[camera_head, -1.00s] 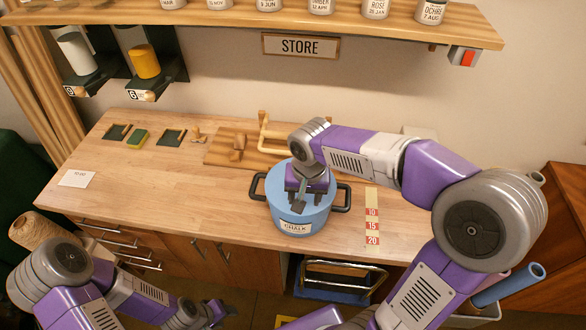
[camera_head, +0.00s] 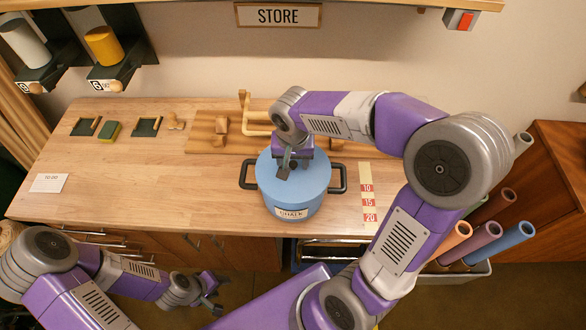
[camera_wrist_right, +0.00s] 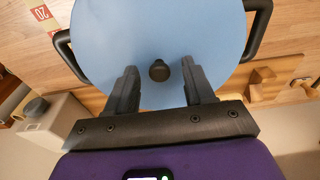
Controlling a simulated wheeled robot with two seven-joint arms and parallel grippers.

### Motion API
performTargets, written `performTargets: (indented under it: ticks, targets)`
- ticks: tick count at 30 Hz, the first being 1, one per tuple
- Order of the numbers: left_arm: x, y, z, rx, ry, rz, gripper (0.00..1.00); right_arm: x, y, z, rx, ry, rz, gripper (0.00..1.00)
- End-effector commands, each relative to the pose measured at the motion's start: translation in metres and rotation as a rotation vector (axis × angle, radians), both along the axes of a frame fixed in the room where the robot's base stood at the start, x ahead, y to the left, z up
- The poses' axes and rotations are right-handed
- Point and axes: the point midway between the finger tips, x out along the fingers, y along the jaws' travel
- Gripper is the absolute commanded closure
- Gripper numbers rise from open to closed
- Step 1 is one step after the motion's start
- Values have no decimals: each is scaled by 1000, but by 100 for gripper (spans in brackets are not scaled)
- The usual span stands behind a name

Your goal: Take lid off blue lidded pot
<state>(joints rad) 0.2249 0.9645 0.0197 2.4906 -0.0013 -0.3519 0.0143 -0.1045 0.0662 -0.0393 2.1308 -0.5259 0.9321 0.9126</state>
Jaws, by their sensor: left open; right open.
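The blue lidded pot (camera_head: 291,204) stands upright on the wooden table, with black side handles and a label reading CHALK. Its flat blue lid (camera_head: 315,177) is on top; a dark round knob (camera_wrist_right: 159,70) sits at its middle in the right wrist view. My right gripper (camera_head: 288,170) is above the lid, pointing down. In the wrist view the right gripper (camera_wrist_right: 160,82) is open, with one finger on each side of the knob and a gap to both. My left gripper (camera_head: 212,296) is open and empty, low in front of the table.
A wooden board with a peg frame (camera_head: 246,125) lies behind the pot. A numbered strip (camera_head: 367,195) is right of the pot. The table's left middle is clear.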

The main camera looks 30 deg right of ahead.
Motion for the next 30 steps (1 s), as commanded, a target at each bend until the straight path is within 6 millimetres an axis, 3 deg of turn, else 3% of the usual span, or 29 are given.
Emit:
performTargets:
  ticks: [6,16,25,30]
  targets:
    - [0,0,0,0,0,0,51,0,0,0,0,0,0,50]
    - [0,0,0,0,0,0,51,0,0,0,0,0,0,100]
    - [0,0,1,0,0,0,51,0,0,3,0,-2,0,100]
    - [0,0,5,0,0,0,51,1,0,27,0,-6,-1,100]
